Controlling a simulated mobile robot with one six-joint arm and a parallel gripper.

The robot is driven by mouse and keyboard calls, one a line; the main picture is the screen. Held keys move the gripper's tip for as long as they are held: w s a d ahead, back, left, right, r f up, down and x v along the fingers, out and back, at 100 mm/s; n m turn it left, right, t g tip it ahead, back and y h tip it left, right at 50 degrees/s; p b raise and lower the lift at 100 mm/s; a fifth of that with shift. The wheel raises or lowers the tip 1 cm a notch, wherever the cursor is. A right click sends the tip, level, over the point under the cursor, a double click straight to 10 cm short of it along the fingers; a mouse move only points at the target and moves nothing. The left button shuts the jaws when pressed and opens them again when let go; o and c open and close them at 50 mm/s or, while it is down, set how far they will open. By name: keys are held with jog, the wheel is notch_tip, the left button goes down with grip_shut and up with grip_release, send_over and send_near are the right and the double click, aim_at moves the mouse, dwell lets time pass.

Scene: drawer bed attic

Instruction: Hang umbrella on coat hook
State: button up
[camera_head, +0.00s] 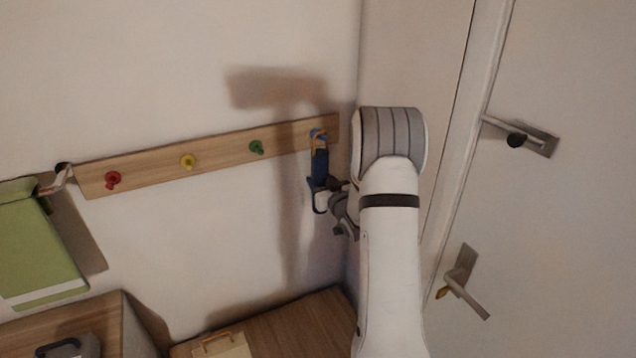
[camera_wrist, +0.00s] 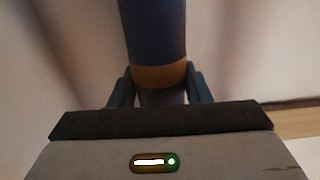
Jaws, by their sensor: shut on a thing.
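The umbrella (camera_head: 319,165) is a dark blue, folded, upright roll in the head view, with a tan loop at its top. Its top is right at the blue hook (camera_head: 318,132) at the right end of the wooden hook board (camera_head: 220,152). I cannot tell whether the loop is over the hook. My gripper (camera_head: 320,195) is shut on the umbrella's lower part. In the wrist view, the gripper's fingers (camera_wrist: 160,87) stand on both sides of the blue umbrella (camera_wrist: 152,32), by its orange-brown band (camera_wrist: 160,75).
Red (camera_head: 113,179), yellow (camera_head: 188,161) and green (camera_head: 256,147) hooks to the left are bare. A green hanging item (camera_head: 38,247) is at the far left. A wooden surface (camera_head: 290,325) lies below. A door with handles (camera_head: 520,135) is on the right, close to my arm.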

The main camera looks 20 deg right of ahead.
jog(key=o, duration=1.3)
jog(key=s+b, duration=0.1)
jog(key=s, duration=0.2)
jog(key=s+b, duration=0.1)
jog(key=s, duration=0.3)
jog(key=shift+s+r, duration=0.2)
jog(key=shift+s, duration=0.1)
jog(key=s+a+r+g, duration=0.1)
jog(key=s+a+g, duration=0.4)
jog(key=s, duration=0.5)
jog(key=s+a+r+g, duration=0.2)
jog(key=s+a+g, duration=0.3)
jog(key=s+a, duration=0.3)
jog(key=s+a+r+g, duration=0.2)
jog(key=s+a+g, duration=0.3)
jog(key=s, duration=0.8)
jog(key=shift+s+a+r+h, duration=0.1)
jog(key=shift+s+a+h, duration=0.25)
jog(key=shift+a, duration=0.45)
